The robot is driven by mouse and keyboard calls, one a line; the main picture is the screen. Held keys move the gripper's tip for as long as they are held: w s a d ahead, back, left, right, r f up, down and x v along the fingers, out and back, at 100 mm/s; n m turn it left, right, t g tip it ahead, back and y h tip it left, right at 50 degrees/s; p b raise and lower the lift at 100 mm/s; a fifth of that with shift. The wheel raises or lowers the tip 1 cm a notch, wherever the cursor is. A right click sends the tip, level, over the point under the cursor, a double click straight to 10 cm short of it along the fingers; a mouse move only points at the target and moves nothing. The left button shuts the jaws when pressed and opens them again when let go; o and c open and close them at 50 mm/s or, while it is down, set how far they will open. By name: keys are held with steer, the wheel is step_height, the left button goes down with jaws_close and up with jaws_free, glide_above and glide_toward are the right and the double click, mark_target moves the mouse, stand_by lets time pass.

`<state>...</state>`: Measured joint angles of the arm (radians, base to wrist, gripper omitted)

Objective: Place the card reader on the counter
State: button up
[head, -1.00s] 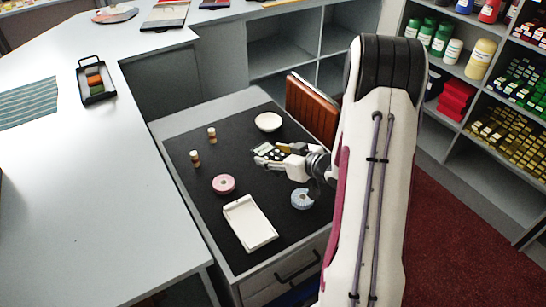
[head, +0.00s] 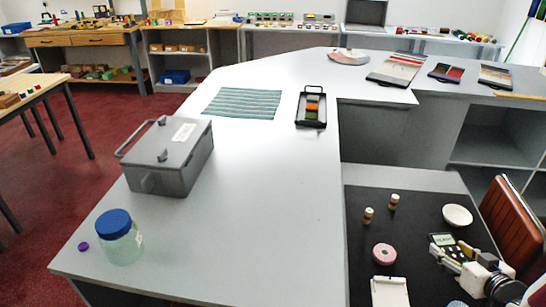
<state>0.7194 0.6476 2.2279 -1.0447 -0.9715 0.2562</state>
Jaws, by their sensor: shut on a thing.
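The card reader (head: 442,240) is a small dark device with a pale screen, at the lower right of the head view. My gripper (head: 454,260) is shut on it, over the black mat (head: 418,222) of the lower drawer-unit top. I cannot tell whether the reader touches the mat or is just above it. My gripper partly hides the reader. The grey counter (head: 270,210) stands to the left, higher than the mat surface, with a wide bare area in its middle.
On the counter are a grey metal box (head: 170,155), a blue-lidded jar (head: 120,238), a striped cloth (head: 243,103) and a black tray (head: 311,108). Around the reader are a white bowl (head: 457,215), two small bottles (head: 368,215), a pink tape roll (head: 384,253) and a white tray (head: 390,292).

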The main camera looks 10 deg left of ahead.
mark_target(452, 250)
step_height(452, 250, up, 21)
steer(key=w+a+n+g+y, duration=0.25)
steer(key=a+n+y, duration=0.35)
steer(key=a, duration=2.3)
steer(key=s+a+n+g+y, duration=0.25)
steer(key=s+a, duration=0.35)
steer(key=a, duration=0.6)
steer(key=s+a+n+g+y, duration=0.1)
steer(key=s+a+n+g, duration=0.35)
steer(key=a, duration=0.85)
steer(key=shift+m+t, duration=0.7)
steer(key=shift+t, duration=0.05)
steer(key=shift+s+d+f, duration=0.1)
steer(key=shift+s+f, duration=0.15)
steer(key=shift+f, duration=0.55)
steer(key=shift+s+d+f, duration=0.1)
steer(key=shift+s+f, duration=0.2)
steer(key=shift+f, duration=0.45)
steer(key=shift+s+d+f, duration=0.1)
steer(key=shift+s+f, duration=0.15)
steer(key=shift+f, duration=0.55)
steer(key=shift+f, duration=0.1)
steer(key=shift+f, duration=3)
